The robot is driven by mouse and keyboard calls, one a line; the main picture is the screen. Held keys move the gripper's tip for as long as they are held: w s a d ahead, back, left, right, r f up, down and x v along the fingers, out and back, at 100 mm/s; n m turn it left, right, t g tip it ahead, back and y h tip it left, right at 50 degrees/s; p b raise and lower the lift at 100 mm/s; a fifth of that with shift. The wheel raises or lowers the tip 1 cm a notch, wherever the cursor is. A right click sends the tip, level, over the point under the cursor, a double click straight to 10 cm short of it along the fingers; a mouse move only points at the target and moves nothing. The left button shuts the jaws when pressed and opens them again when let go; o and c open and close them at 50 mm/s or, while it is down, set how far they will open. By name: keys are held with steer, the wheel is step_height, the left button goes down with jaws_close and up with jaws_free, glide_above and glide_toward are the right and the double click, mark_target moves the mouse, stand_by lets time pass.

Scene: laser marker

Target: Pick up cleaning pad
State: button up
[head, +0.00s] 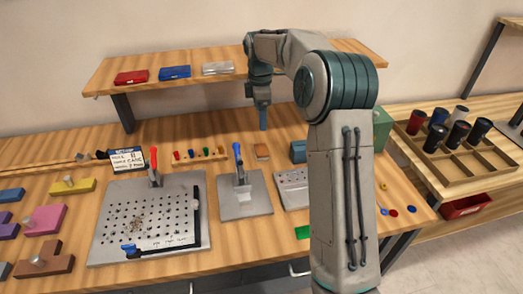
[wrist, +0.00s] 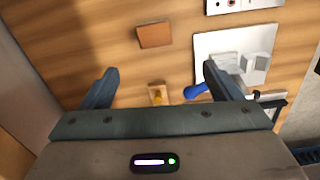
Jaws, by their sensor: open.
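A small brown-orange block, which looks like the cleaning pad (head: 262,152), lies flat on the wooden workbench in the head view, right of a blue-handled clamp. It also shows near the top middle of the wrist view (wrist: 154,35), apart from my gripper. My gripper (head: 263,118) hangs above the bench at the front edge of the raised shelf, a little behind the pad in the head view. In the wrist view the two fingers of my gripper (wrist: 160,73) are spread wide with nothing held between them.
The clamp plate (head: 232,203) with its upright blue handle stands beside the pad. A blue box (head: 298,151) stands right of the pad. The raised shelf (head: 110,77) is close to my gripper.

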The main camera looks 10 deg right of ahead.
steer(key=w+f, duration=0.1)
steer(key=w, duration=0.1)
steer(key=n, duration=0.1)
glide_above(261, 149)
steer(key=f, duration=0.8)
steer(key=shift+w+d+f+p, duration=0.1)
steer(key=shift+w+f+p, duration=0.2)
steer(key=shift+f, duration=0.1)
steer(key=f, duration=0.2)
steer(key=f+p, duration=0.1)
steer(key=f, duration=0.1)
steer(key=shift+s, duration=0.3)
steer(key=shift+f, duration=0.6)
steer(key=c, duration=1.1)
